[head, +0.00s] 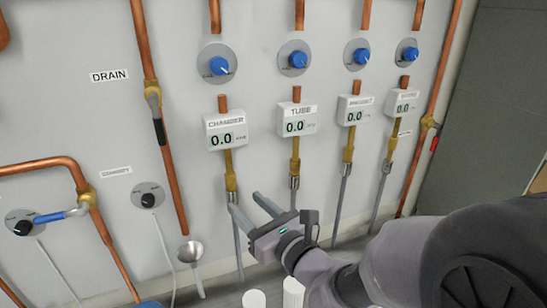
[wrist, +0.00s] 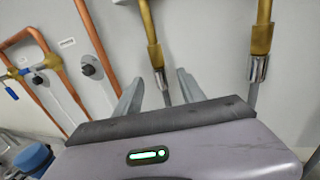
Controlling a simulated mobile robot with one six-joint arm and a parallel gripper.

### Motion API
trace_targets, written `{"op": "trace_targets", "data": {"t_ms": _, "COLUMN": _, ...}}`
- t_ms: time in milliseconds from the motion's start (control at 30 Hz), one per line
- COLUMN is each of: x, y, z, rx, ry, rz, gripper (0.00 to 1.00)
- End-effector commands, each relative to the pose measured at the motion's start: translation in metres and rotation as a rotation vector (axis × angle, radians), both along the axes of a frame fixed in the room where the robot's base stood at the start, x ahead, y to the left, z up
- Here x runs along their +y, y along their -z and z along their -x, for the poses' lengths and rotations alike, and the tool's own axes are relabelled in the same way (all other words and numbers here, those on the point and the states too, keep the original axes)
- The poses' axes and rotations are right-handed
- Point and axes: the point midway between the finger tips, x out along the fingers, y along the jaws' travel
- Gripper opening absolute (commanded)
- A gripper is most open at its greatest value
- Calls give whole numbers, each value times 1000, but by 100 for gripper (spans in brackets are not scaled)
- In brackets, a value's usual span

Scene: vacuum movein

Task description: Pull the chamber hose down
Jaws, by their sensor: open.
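The chamber hose (head: 238,245) is a thin grey hose hanging below the brass fitting (head: 231,182) under the gauge labelled CHAMBER (head: 226,130). My gripper (head: 247,202) is open and empty, its two fingers pointing at the wall near the top of this hose. In the head view the left finger overlaps the hose just below the fitting and hides part of it. In the wrist view the silver connector (wrist: 161,79) and the hose (wrist: 166,97) appear between the two spread fingers (wrist: 159,76). The lower hose is hidden there by my gripper body. I cannot tell whether the fingers touch it.
To the right hang similar hoses under the TUBE gauge (head: 296,119) and two more gauges. Blue knobs (head: 218,66) sit above. At left are a copper drain pipe (head: 165,150), a funnel (head: 190,252) and a blue-handled valve (head: 50,217). White cylinders (head: 292,292) stand below my gripper.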

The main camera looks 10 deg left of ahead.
Motion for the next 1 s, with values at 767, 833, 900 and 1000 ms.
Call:
{"op": "trace_targets", "data": {"t_ms": 767, "x": 35, "y": 2, "z": -33, "rx": -1, "ry": 0, "rz": -1, "gripper": 8}}
{"op": "trace_targets", "data": {"t_ms": 833, "x": 35, "y": 2, "z": -33, "rx": -1, "ry": 0, "rz": -1, "gripper": 0}}
{"op": "trace_targets", "data": {"t_ms": 900, "x": 35, "y": 2, "z": -33, "rx": -1, "ry": 0, "rz": -1, "gripper": 0}}
{"op": "trace_targets", "data": {"t_ms": 1000, "x": 35, "y": 2, "z": -33, "rx": -1, "ry": 0, "rz": -1, "gripper": 0}}
